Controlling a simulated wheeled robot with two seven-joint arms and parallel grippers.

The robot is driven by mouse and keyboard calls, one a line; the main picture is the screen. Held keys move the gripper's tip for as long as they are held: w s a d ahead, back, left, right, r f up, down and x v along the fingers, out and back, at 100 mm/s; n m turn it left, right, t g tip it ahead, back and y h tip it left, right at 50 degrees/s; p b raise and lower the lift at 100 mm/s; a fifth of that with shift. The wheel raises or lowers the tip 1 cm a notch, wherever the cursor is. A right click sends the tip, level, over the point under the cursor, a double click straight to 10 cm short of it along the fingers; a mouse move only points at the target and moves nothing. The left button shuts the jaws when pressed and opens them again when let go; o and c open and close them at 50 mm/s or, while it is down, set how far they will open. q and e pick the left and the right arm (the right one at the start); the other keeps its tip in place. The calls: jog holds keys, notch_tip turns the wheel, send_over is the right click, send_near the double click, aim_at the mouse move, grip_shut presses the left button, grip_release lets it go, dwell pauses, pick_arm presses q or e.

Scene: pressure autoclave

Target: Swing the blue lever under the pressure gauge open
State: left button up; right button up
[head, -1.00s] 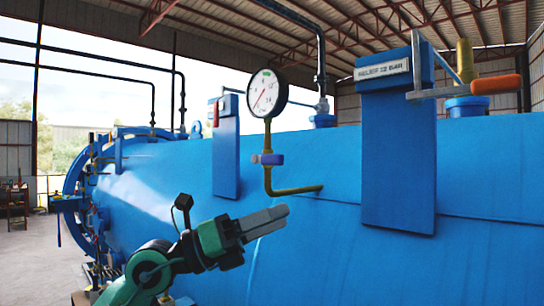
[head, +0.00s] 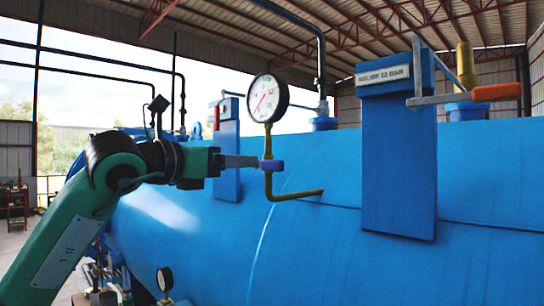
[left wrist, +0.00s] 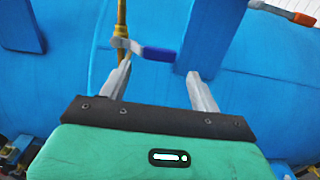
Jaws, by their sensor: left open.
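The blue lever (head: 274,165) sits on the brass pipe (head: 269,187) under the round white pressure gauge (head: 267,98). In the left wrist view the lever's blue-purple handle (left wrist: 160,53) points right from a silver link at the pipe. My left gripper (head: 254,161) is at the lever's height, just left of it in the head view. In the left wrist view its two fingers (left wrist: 160,68) are wide apart and empty, with the handle in the gap just beyond the tips. I cannot tell whether a finger touches the lever or pipe. My right gripper is not in view.
The large blue autoclave body (head: 310,240) fills the space behind the pipe. Another blue plate (head: 227,150) is behind my gripper. A small gauge (head: 165,280) is low at left.

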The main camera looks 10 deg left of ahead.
aim_at(266, 165)
pick_arm(q)
jog(key=p+x, duration=0.4)
jog(key=x, duration=0.7)
jog(key=shift+s, duration=0.1)
